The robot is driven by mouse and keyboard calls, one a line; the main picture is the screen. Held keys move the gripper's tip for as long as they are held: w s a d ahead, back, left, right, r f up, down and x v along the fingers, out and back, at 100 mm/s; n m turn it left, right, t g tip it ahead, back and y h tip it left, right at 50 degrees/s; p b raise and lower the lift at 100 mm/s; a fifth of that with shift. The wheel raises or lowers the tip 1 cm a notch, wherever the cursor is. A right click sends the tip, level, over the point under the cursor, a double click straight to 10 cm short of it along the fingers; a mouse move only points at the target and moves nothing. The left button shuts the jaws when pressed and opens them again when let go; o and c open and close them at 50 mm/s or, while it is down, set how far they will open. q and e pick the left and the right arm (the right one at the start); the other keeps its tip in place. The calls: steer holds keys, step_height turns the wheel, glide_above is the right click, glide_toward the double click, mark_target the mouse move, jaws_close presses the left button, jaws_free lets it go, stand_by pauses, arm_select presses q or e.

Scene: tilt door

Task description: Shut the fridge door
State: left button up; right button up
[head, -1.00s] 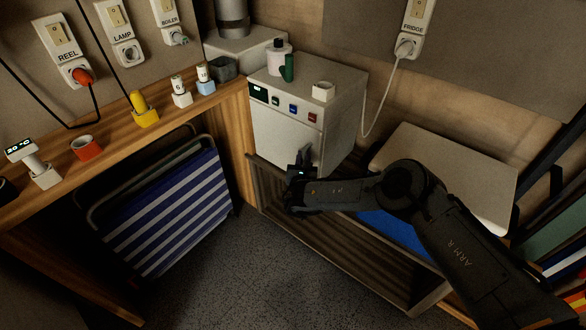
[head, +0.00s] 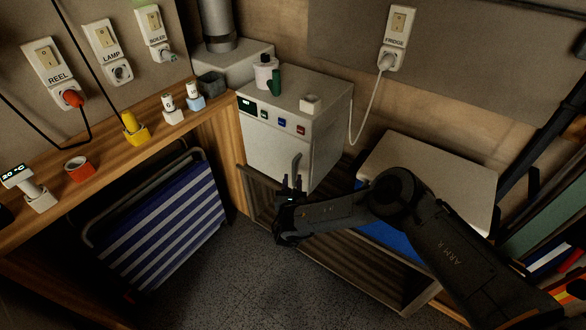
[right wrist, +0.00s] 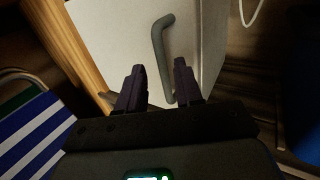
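The fridge (head: 325,136) is a small white box against the back wall. Its white front door (head: 270,150) looks flush with the body in the head view, with no clear gap. A grey bent bar handle (head: 296,166) stands upright near the door's right edge. The handle (right wrist: 158,50) and door (right wrist: 110,35) also show in the right wrist view. My right gripper (head: 291,187) is just below and in front of the handle. In the right wrist view the gripper (right wrist: 160,70) has its fingers apart, with nothing clamped and the handle beyond them. My left gripper is out of view.
A slatted wooden crate (head: 340,262) stands below and right of the fridge. A blue-striped folding chair (head: 165,225) leans under the wooden bench (head: 105,160) at left. A bottle (head: 266,72) and small cup (head: 310,104) stand on the fridge. The grey floor ahead is clear.

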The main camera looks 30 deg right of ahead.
steer(key=p+v, duration=0.1)
steer(key=v, duration=0.4)
steer(key=shift+p, duration=0.4)
steer(key=shift+d+f, duration=0.1)
